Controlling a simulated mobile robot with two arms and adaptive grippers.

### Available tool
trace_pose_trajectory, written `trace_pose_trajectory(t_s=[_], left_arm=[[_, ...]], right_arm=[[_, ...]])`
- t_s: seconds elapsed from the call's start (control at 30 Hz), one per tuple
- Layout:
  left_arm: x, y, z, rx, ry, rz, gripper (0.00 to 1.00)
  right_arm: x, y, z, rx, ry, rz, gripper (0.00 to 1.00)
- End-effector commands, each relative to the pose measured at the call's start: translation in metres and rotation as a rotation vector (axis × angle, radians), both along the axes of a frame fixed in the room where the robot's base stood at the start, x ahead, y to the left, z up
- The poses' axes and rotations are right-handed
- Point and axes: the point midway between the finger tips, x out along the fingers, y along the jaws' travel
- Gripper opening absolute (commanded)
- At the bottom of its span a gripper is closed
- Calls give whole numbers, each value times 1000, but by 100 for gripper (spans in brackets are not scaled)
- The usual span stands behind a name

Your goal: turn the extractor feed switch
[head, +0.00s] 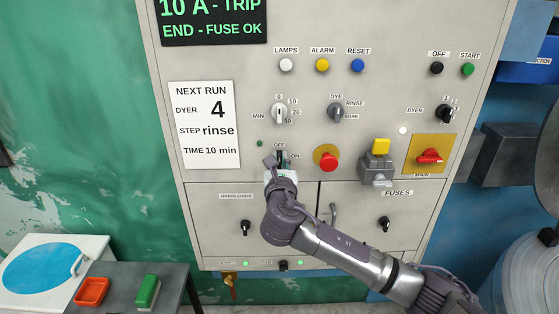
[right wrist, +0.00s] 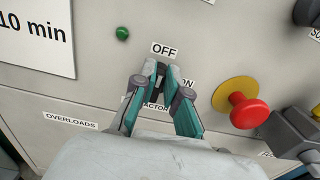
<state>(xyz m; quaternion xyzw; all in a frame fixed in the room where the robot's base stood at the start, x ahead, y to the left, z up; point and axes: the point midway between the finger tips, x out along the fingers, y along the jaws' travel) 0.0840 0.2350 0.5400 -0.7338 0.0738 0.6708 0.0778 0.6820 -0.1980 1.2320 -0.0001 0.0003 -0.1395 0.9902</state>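The extractor feed switch (right wrist: 160,74) is a small dark knob between an OFF label above and an ON label to its right. The label under it is partly hidden and ends in "ACTOR". My right gripper (right wrist: 161,70) is at the panel with its teal-padded fingers on either side of the knob. It also shows in the head view (head: 279,160), where it covers most of the switch. The fingers are apart, with the knob between their tips; I cannot tell whether they press on it. My left gripper is not in view.
A red mushroom button (head: 327,162) on a yellow disc is close on the right. Beyond it are a grey block with a yellow top (head: 380,148) and the red main switch (head: 429,157). A green lamp (right wrist: 122,33) is at upper left. Overload and fuse doors are below.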

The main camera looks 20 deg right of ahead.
Motion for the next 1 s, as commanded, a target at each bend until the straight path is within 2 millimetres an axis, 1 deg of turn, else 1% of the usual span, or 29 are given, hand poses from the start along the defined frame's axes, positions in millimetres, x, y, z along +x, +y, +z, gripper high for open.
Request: trace_pose_trajectory(t_s=[0.27,0.47,0.67,1.0], left_arm=[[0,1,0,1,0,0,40],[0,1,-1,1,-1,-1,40],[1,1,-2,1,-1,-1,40],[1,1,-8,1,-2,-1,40]], right_arm=[[0,0,0,4,0,-1,0],[-1,-1,-1,49,-12,0,0],[-1,-2,-1,165,-45,0,0],[-3,-8,-4,464,-131,-1,0]])
